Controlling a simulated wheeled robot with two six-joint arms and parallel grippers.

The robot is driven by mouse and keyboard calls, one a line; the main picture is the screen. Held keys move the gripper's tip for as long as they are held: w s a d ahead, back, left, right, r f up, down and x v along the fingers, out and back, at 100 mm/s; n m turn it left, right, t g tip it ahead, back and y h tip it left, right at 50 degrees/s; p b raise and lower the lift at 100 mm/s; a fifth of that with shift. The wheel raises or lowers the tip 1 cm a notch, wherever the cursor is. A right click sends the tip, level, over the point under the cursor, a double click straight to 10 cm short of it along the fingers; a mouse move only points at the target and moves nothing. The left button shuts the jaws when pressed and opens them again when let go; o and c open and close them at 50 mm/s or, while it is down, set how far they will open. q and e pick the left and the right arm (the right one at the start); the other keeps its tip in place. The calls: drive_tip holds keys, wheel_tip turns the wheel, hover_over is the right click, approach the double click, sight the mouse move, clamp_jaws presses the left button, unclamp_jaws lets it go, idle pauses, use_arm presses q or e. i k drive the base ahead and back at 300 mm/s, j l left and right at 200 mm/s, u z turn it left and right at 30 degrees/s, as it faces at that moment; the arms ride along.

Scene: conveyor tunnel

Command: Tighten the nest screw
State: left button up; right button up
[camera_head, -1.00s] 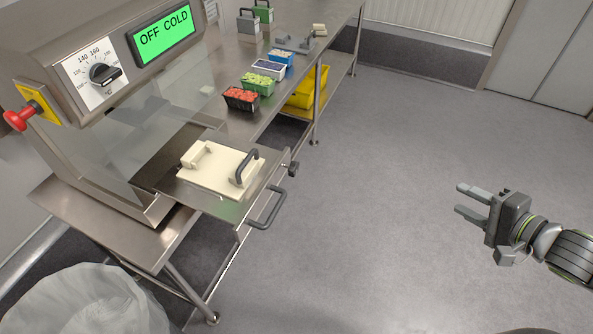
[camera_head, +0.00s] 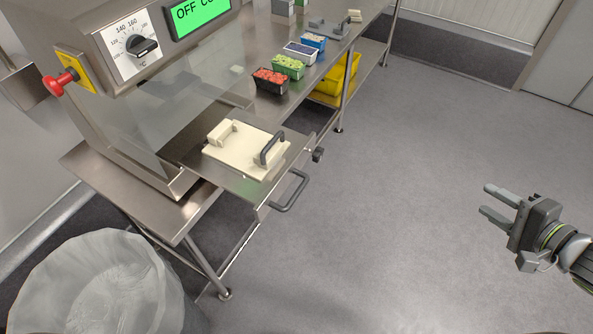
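The nest is a cream block (camera_head: 245,150) with a dark handle (camera_head: 271,149), lying on the pulled-out metal drawer (camera_head: 240,184) of the machine. A small dark screw knob (camera_head: 318,154) sticks out from the right side of the drawer. A grey bar handle (camera_head: 291,193) is on the drawer's front. My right gripper (camera_head: 489,201) is open and empty over the floor at the right, well apart from the knob. My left gripper is not in view.
The machine has a dial (camera_head: 141,45), a red emergency button (camera_head: 59,82) and a green display (camera_head: 197,12). Filled trays (camera_head: 271,81) line the bench behind. A lined bin (camera_head: 95,285) stands at the lower left. The grey floor (camera_head: 400,230) is clear.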

sight(317, 154)
drive_tip(key=l+u, duration=0.75)
drive_tip(key=i+j, duration=0.05)
